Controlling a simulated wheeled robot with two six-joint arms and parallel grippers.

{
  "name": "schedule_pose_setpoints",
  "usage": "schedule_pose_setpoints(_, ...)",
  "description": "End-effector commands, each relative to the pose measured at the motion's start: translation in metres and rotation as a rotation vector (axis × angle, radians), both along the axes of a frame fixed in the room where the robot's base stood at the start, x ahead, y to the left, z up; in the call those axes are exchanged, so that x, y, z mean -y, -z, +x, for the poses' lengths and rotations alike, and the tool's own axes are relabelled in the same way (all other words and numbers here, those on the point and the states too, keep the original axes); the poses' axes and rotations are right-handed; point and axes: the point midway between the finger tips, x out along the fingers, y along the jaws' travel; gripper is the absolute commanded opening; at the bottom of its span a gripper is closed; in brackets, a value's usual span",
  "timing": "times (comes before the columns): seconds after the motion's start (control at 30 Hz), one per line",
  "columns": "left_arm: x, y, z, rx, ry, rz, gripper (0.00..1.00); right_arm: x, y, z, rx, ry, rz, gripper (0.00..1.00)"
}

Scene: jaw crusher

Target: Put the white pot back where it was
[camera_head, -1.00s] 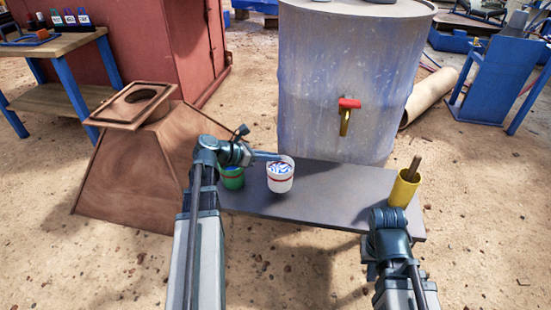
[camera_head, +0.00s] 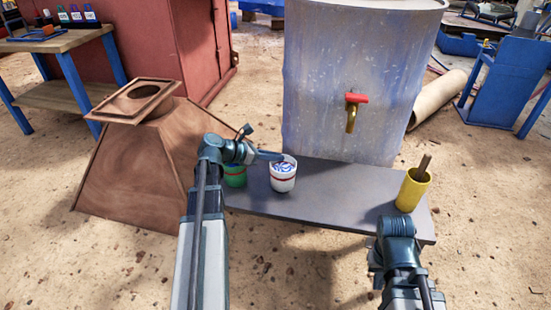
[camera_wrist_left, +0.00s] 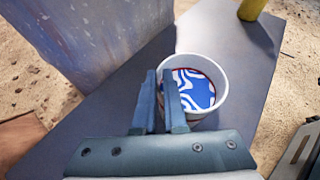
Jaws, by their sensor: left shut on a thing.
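The white pot (camera_head: 283,178) has a red band and a blue-and-white patterned inside. It stands upright at the bench, left of the middle; I cannot tell whether its base touches the top. My left gripper (camera_head: 278,156) is shut on its rim at the left side.
The dark bench (camera_head: 320,200) also holds a green pot (camera_head: 235,176), partly behind my left arm, and a yellow cup (camera_head: 412,190) with a brown stick. A large grey drum (camera_head: 350,60) with a red-handled tap (camera_head: 353,105) stands behind. A brown hopper (camera_head: 130,165) stands left.

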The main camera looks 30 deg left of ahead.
Motion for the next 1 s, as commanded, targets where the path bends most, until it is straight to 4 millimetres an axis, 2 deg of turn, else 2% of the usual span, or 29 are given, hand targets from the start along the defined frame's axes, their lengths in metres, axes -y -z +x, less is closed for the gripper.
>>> schedule_pose_setpoints(0.07, 0.000, 0.001, 0.000, 0.001, -0.001, -0.002, 0.00, 0.000, 0.002, 0.000, 0.000, 0.000, 0.000, 0.00)
schedule_pose_setpoints(0.1, 0.000, 0.001, 0.000, 0.000, 0.000, 0.000, 0.14, 0.000, 0.001, 0.000, 0.000, 0.000, 0.000, 0.00)
schedule_pose_setpoints(0.23, 0.000, 0.001, 0.000, 0.000, 0.000, 0.000, 0.38, 0.000, 0.001, 0.000, 0.000, 0.000, 0.000, 0.00)
schedule_pose_setpoints(0.27, 0.000, 0.001, 0.000, 0.000, 0.000, 0.000, 0.40, 0.000, 0.001, 0.000, 0.000, 0.000, 0.000, 0.00)
schedule_pose_setpoints(0.63, -0.003, -0.004, -0.003, 0.000, -0.001, 0.000, 0.40, 0.000, -0.004, 0.000, 0.000, 0.000, 0.000, 0.00)
schedule_pose_setpoints(1.0, -0.042, -0.039, -0.053, 0.000, -0.004, 0.000, 0.40, 0.000, -0.039, 0.000, -0.002, 0.000, -0.001, 0.00)
